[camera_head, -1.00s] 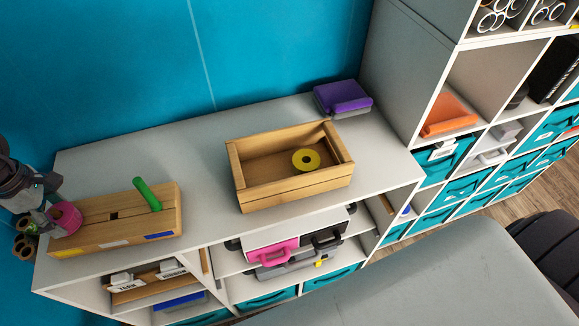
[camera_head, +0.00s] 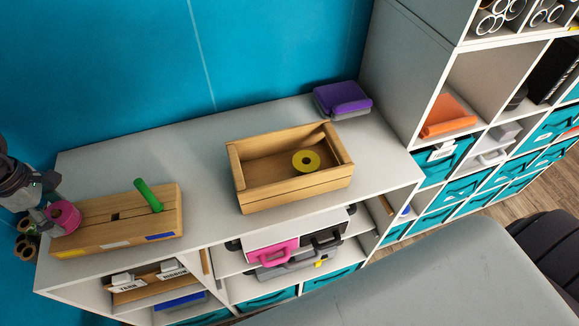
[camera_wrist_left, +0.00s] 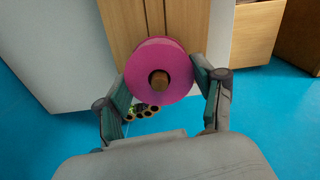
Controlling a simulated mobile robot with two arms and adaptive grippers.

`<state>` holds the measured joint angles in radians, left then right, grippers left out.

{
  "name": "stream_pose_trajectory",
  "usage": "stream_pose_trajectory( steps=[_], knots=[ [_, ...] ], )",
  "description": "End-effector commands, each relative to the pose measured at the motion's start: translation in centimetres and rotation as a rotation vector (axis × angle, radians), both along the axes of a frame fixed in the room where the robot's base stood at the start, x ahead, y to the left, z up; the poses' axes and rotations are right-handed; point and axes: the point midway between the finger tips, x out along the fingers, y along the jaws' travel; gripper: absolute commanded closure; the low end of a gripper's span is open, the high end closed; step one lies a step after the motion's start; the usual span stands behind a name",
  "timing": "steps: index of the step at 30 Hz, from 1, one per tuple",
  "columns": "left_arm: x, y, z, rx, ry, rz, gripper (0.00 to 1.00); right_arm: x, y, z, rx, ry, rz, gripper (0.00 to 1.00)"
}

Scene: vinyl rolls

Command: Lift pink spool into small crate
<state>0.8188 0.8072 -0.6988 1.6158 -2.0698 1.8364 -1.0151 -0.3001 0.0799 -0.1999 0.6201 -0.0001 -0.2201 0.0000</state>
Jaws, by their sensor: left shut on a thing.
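The pink spool (camera_head: 65,215) is at the left end of the wooden peg base (camera_head: 118,232) on the shelf top. In the left wrist view the pink spool (camera_wrist_left: 160,72) has a wooden peg showing through its centre hole. My left gripper (camera_head: 48,220) is shut on it, with one finger at each side in the wrist view (camera_wrist_left: 160,90). The small crate (camera_head: 290,192) is a wooden box in the middle of the shelf top, with a yellow spool (camera_head: 306,160) lying inside. My right gripper is not in view.
A green spool or rod (camera_head: 148,194) stands tilted on the peg base. A purple case (camera_head: 343,97) lies at the back right. The shelf top between peg base and crate is clear. A tall cubby shelf (camera_head: 405,60) rises at the right.

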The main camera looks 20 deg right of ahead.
Motion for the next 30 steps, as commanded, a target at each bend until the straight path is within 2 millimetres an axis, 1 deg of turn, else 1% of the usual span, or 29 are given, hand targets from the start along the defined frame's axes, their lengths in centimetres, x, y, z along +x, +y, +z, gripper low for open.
stream_pose_trajectory(
  steps=[1,30],
  knots=[
    [0.0,0.0,0.5,0.000,-0.001,0.000,0.82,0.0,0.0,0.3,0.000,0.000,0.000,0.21],
    [0.0,0.0,5.3,0.000,0.000,0.000,0.82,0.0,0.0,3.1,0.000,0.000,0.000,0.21]
  ],
)
